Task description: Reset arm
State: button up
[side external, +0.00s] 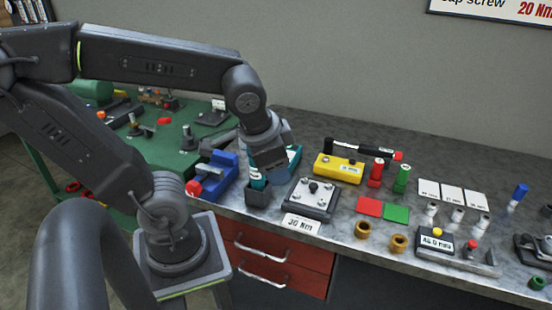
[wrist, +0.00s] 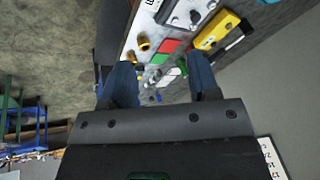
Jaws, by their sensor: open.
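My gripper (side external: 266,160) is at the end of my arm, over the left part of the grey bench. In the wrist view its two blue-grey fingers (wrist: 162,82) stand wide apart with nothing between them.
A dark plate (side external: 312,196) with several bolts sits right of the box, behind a "30 Nm" card (side external: 301,224). A blue vise (side external: 216,172) is at left. A yellow block (side external: 338,168), red and green cylinders (side external: 401,178) and brass rings (side external: 362,229) stand farther right.

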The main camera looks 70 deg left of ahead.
jog(key=d+r+t+h, duration=0.1)
jog(key=d+r+n+h, duration=0.1)
jog(key=shift+s+d+r+n+t, duration=0.3)
jog(key=shift+s+d+r+t, duration=0.05)
jog(key=shift+s+d+t, duration=0.05)
